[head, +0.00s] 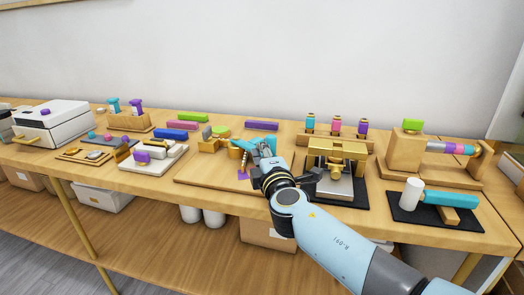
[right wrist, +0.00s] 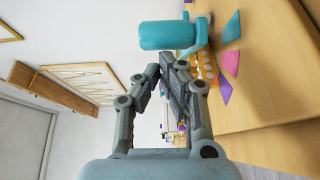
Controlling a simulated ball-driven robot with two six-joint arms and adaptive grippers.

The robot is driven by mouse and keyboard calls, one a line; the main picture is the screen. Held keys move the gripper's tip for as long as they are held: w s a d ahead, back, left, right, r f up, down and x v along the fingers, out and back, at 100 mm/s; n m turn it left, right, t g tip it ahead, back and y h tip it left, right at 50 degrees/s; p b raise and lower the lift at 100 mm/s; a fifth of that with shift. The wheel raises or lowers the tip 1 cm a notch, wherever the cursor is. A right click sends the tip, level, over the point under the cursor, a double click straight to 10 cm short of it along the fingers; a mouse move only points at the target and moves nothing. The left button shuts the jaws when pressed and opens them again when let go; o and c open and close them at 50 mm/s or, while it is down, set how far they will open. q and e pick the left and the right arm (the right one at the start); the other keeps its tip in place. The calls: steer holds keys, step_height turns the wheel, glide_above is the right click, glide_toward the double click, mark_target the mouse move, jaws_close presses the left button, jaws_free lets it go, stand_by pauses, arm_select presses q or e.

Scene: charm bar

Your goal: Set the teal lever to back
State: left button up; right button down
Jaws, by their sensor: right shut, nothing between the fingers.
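The teal lever (right wrist: 168,36) shows in the right wrist view as a thick teal cylinder on a teal arm, just beyond and above my fingertips in the picture. In the head view the teal lever (head: 246,144) is partly hidden by my right gripper (head: 265,158). Teal, pink and purple marks (right wrist: 230,62) lie on the wood board beside the lever. My right gripper (right wrist: 166,68) is shut and empty, with its fingertips close to the lever; I cannot tell whether they touch. My left gripper is in neither view.
A gold press (head: 337,155) on a black mat stands right of my right gripper. A white tray (head: 153,160) with a purple block lies to the left. Behind are a purple bar (head: 262,125) and a rack with several coloured bottles (head: 337,125).

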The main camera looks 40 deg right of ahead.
mark_target(275, 146)
steer(key=shift+d, duration=0.1)
steer(key=shift+d+f+n+t+y+b, duration=0.15)
steer(key=shift+d+n+t+y+b, duration=0.25)
steer(key=shift+d+n+y+b, duration=0.5)
steer(key=d+n+y+b, duration=0.1)
steer(key=d+y+b, duration=0.1)
steer(key=y, duration=0.1)
steer(key=shift+d+t, duration=0.3)
steer(key=shift+w+d+b, duration=0.35)
steer(key=shift+d+b, duration=0.2)
steer(key=shift+d, duration=0.35)
steer(key=shift+w+d+b, duration=0.3)
steer(key=shift+d+b, duration=0.2)
steer(key=shift+d, duration=0.35)
steer(key=shift+r, duration=0.2)
steer(key=shift+f, duration=0.1)
